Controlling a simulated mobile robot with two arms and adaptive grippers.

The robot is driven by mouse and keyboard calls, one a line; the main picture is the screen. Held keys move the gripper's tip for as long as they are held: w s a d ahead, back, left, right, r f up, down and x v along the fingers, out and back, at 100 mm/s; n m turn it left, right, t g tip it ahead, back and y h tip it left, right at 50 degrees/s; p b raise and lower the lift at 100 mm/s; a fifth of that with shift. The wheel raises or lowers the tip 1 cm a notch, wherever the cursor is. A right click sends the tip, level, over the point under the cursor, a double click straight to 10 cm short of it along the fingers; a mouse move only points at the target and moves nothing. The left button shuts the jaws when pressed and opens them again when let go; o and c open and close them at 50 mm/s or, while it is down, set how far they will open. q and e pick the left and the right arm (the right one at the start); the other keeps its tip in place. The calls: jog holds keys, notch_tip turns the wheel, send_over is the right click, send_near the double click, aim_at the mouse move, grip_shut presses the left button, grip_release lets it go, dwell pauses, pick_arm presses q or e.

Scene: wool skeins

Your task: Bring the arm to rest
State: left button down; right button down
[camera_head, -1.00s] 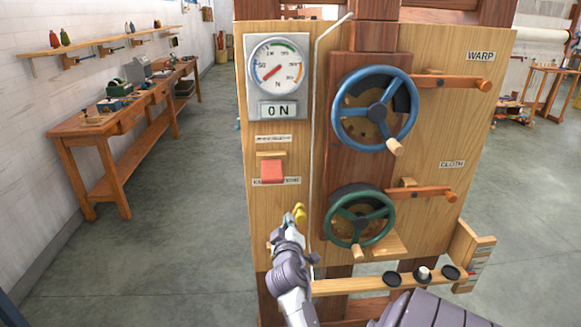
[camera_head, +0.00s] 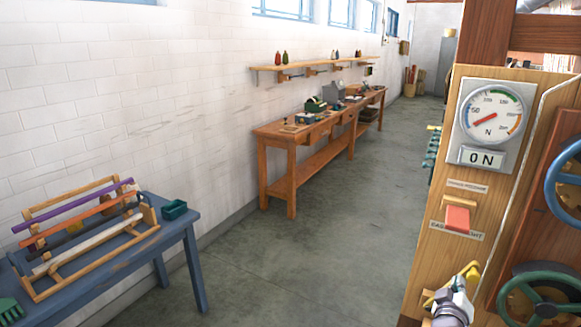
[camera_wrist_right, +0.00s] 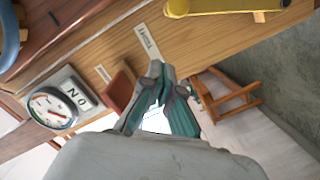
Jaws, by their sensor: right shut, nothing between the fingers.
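My right gripper (camera_head: 452,296) shows low at the right in the head view, in front of the wooden panel (camera_head: 425,245), below its red block. In the right wrist view its teal fingers (camera_wrist_right: 160,82) are shut and empty. A yellow bar (camera_head: 468,273) is close to the gripper in the head view; whether they touch is unclear. A yellow bar also shows at the top of the wrist view (camera_wrist_right: 225,6). My left gripper is not in view.
The panel carries a gauge (camera_head: 490,112) with a "0 N" display, the red block (camera_head: 457,218), a blue wheel (camera_head: 566,185) and a green wheel (camera_head: 510,300). A blue table (camera_head: 175,235) with a wooden rack stands at left. A wooden workbench (camera_head: 290,165) lines the wall. The floor between is clear.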

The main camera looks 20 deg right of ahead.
jog(key=w+a+f+n+y, duration=0.1)
jog(key=w+a+f+y, duration=0.2)
jog(key=f, duration=0.6)
jog(key=a+f+n+y, duration=0.1)
jog(key=a+f+y, duration=0.1)
jog(key=a+f, duration=0.5)
jog(key=s+a+f+n+g+y, duration=0.1)
jog(key=s+a+f+y, duration=0.4)
jog(key=f, duration=0.6)
jog(key=s+a+f+n+g, duration=0.1)
jog(key=s+a+f, duration=0.2)
jog(key=a+f, duration=0.6)
jog(key=s+a+f+g+y, duration=0.3)
jog(key=s+a+f+g, duration=0.15)
jog(key=s+f, duration=0.9)
jog(key=s+a+f+g, duration=0.1)
jog(key=s+a+f, duration=0.1)
jog(key=s, duration=0.8)
jog(key=s+a+f+g, duration=0.1)
jog(key=s+a+f, duration=0.1)
jog(key=s, duration=0.8)
jog(key=shift+s+a+f+g+y, duration=0.2)
jog(key=shift+s+f+g+y, duration=0.15)
jog(key=shift+f, duration=0.5)
